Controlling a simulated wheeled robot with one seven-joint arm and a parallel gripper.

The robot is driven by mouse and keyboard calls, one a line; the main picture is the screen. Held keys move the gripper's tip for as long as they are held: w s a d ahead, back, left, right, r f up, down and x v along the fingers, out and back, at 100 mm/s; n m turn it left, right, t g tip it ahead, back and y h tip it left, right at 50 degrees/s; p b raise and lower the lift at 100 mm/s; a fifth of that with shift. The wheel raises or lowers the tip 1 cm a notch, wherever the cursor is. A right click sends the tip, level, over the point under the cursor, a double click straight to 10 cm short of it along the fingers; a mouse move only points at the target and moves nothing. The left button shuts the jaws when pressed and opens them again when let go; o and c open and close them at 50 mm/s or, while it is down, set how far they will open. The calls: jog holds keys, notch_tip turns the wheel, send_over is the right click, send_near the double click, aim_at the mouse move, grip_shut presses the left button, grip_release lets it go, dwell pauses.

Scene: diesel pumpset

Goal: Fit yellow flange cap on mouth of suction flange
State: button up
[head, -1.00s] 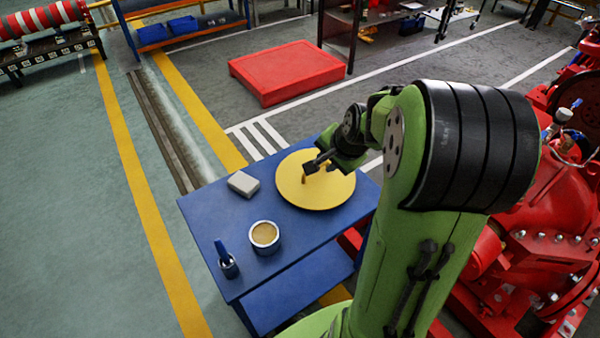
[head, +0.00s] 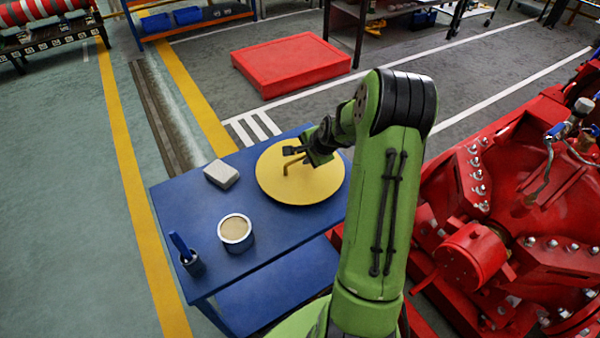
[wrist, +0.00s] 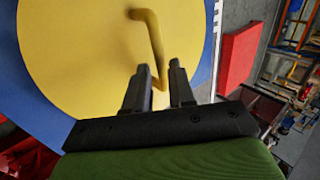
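The yellow flange cap (head: 318,180) is a large round disc lying flat on the blue table, with a bent bar handle (head: 287,168) on its upper face. In the wrist view the cap (wrist: 75,60) fills much of the left, with its handle (wrist: 147,28) running down toward my fingers. My gripper (head: 291,150) is over the cap at the handle. In the wrist view my gripper (wrist: 158,72) is open, with the handle's lower end showing between the fingers and gaps beside it. The red pumpset (head: 500,190) stands at the right; I cannot make out the suction flange mouth on it.
The blue table (head: 190,215) also holds a pale block (head: 222,174), a round tin (head: 236,238) and a small cup with a blue-handled tool (head: 190,262). A red platform (head: 290,65) lies behind it. Open floor (head: 75,200) is at the left.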

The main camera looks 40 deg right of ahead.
aim_at(302, 157)
jog(key=b+x, duration=0.1)
jog(key=x, duration=0.3)
jog(key=shift+w+f, duration=0.15)
jog(key=shift+f, duration=0.05)
jog(key=shift+r, duration=0.1)
grip_shut()
jog(key=shift+r, duration=0.1)
notch_tip(302, 157, up, 10)
jog(key=p, duration=0.3)
